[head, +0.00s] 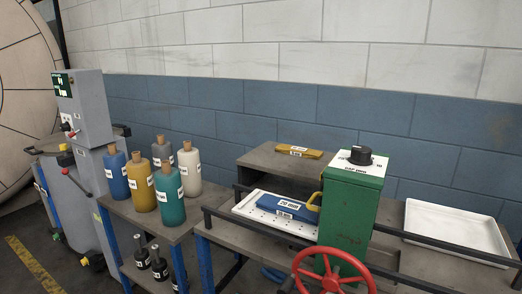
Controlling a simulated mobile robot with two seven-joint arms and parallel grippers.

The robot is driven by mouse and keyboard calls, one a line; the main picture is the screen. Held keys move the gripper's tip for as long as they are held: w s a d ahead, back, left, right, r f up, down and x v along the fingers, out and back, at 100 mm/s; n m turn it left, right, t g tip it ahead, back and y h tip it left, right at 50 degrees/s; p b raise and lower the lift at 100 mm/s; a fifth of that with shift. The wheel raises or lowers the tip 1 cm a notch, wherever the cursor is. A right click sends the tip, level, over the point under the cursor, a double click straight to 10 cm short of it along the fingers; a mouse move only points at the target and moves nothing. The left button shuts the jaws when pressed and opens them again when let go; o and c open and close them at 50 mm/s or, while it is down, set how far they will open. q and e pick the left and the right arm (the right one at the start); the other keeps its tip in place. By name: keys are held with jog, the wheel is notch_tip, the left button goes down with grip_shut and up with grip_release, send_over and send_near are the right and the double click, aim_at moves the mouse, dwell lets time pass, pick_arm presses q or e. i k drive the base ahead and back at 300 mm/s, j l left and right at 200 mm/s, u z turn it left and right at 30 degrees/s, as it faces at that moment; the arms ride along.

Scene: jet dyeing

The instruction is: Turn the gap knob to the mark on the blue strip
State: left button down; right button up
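The gap knob (360,153) is a black round knob on a white dial plate (352,164) on top of a green box (348,205). Its pointer and the dial marks are too small to read. The blue strip (285,206) lies on a white perforated tray (262,217) just left of the green box. It bears a white label with print that I cannot read with certainty. A yellow strip (298,151) with a white label lies on the raised shelf behind. Neither of my grippers is in view, and nothing touches the knob.
A red handwheel (334,273) stands before the green box, and a yellow handle (314,201) is on its left side. Black rails run along the bench. An empty white tray (455,232) is at right. Several coloured bottles (171,200) stand on the left table.

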aim_at(361, 155)
jog(key=z, duration=1.35)
jog(key=l+u, duration=0.4)
jog(key=k+l+u, duration=0.1)
jog(key=u, duration=0.3)
jog(key=k, duration=0.05)
